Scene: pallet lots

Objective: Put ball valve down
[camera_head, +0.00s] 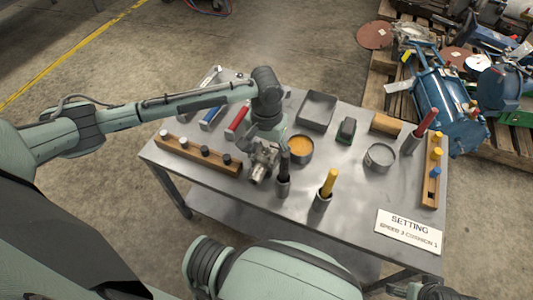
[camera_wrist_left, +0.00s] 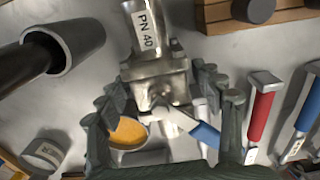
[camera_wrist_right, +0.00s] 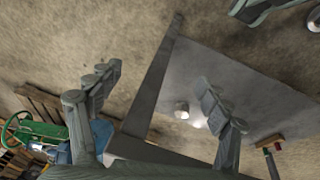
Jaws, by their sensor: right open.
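The ball valve (camera_head: 262,163) is a silvery metal body with a blue-tipped lever. My right gripper (camera_wrist_right: 158,95) is open and empty, beyond the table's edge.
Close to the valve stand a dark-handled tool in a cup (camera_head: 283,180), an orange-filled tin (camera_head: 300,147) and the pegged wooden block (camera_head: 190,152). A yellow-handled tool (camera_head: 328,184), grey tray (camera_head: 317,110) and setting sign (camera_head: 408,231) are also there.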

